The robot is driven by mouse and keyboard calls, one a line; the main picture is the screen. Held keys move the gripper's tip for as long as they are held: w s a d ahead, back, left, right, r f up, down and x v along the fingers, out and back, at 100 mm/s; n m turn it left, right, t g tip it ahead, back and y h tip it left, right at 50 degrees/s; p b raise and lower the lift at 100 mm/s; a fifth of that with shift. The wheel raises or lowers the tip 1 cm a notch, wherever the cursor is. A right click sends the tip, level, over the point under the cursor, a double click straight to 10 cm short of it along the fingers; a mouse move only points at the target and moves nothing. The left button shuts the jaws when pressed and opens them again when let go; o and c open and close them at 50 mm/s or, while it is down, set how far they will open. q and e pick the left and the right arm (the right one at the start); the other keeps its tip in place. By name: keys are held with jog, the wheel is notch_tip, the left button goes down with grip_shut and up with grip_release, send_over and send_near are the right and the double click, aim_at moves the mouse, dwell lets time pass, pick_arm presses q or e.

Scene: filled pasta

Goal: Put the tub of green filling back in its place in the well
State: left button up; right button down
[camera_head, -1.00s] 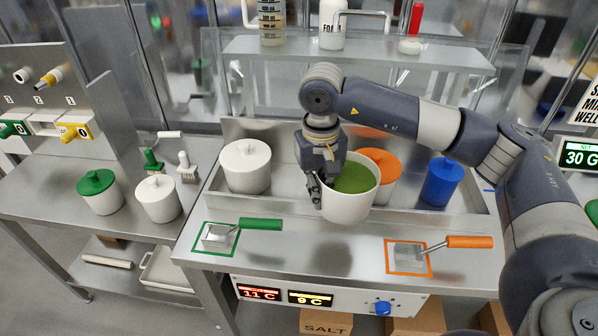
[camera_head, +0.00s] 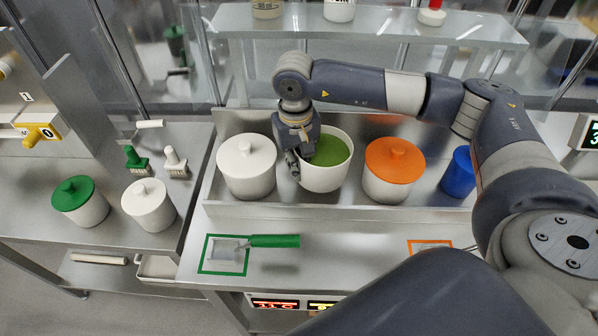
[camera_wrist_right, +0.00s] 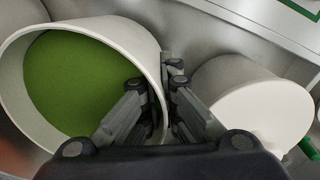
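The open white tub of green filling (camera_head: 333,177) is at the well (camera_head: 400,212), between a white-lidded tub (camera_head: 247,180) and an orange-lidded tub (camera_head: 393,172). It looks upright; I cannot tell whether its base rests on the well floor. My right gripper (camera_head: 297,172) is shut on its left wall. In the right wrist view, the gripper (camera_wrist_right: 167,80) has one finger inside the tub (camera_wrist_right: 122,22) and the other outside, beside the neighbouring white tub (camera_wrist_right: 262,105). My left gripper is not in view.
A blue tub (camera_head: 458,174) stands at the well's right, partly behind my arm. Two lidded tubs (camera_head: 80,203) (camera_head: 149,206) and brushes stand on the left table.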

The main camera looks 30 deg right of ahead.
notch_tip(320, 180, down, 4)
jog(key=shift+w+r+p, duration=0.15)
jog(key=shift+p, duration=0.5)
jog(key=c, duration=1.8)
grip_release()
jog(key=shift+f, duration=0.25)
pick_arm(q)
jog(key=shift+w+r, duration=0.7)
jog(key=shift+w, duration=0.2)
pick_arm(e)
jog(key=shift+r, duration=0.1)
